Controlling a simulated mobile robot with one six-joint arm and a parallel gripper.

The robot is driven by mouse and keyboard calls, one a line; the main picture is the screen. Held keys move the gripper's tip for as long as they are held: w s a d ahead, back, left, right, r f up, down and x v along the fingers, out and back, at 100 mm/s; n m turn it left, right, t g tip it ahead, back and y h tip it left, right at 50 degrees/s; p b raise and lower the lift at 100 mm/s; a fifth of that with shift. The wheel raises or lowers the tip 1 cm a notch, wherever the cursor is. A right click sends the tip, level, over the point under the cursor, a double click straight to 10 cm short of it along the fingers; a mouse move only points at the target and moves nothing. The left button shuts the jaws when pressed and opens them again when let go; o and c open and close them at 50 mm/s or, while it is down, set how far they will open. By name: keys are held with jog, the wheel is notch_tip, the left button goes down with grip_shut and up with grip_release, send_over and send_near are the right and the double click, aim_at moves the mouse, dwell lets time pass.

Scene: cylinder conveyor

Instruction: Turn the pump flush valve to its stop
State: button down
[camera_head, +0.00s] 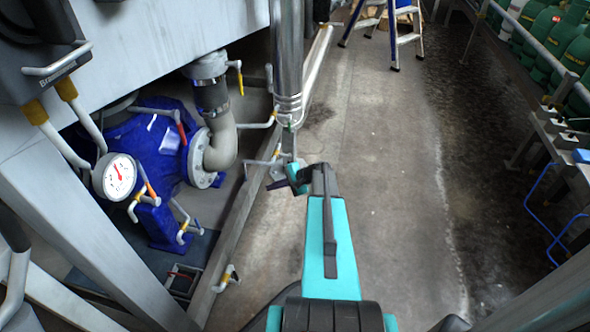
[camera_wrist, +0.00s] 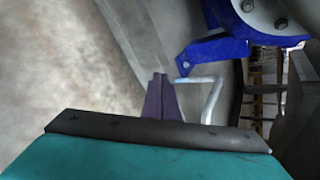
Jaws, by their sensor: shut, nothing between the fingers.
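The blue pump (camera_head: 150,150) sits low at the left under a grey frame, with a round gauge (camera_head: 119,177). Several small valves with coloured handles surround it, among them a red one (camera_head: 181,130) and an orange-tipped one (camera_head: 150,188). I cannot tell which is the flush valve. My gripper (camera_head: 276,185) is over the floor beside the frame's lower rail, right of the pump. In the wrist view its purple fingers (camera_wrist: 161,80) are together and empty. A pale bent rod (camera_wrist: 211,98) lies just right of the fingertips, near a blue bracket (camera_wrist: 212,55); contact is unclear.
A steel column (camera_head: 288,60) stands just beyond my gripper, and a long rail (camera_head: 245,212) runs along the frame's foot. The concrete floor (camera_head: 385,190) to the right is open.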

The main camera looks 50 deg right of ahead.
jog(key=s+d+m+t+h, duration=0.1)
jog(key=s+d+m+t, duration=0.1)
jog(key=d, duration=0.7)
jog(key=s+d+m+t+h, duration=0.2)
jog(key=s+d+m, duration=0.2)
jog(key=d, duration=0.5)
jog(key=shift+s+d, duration=0.25)
jog(key=shift+s, duration=0.4)
jog(key=shift+w, duration=0.1)
jog(key=b+x, duration=0.4)
jog(key=x, duration=0.6)
jog(key=shift+s+a+r+b, duration=0.2)
jog(key=shift+a+r+b, duration=0.1)
jog(key=shift+a+r, duration=0.45)
jog(key=shift+s+a+r+b, duration=0.2)
jog(key=shift+a+r+b, duration=0.05)
jog(key=shift+a+r, duration=0.45)
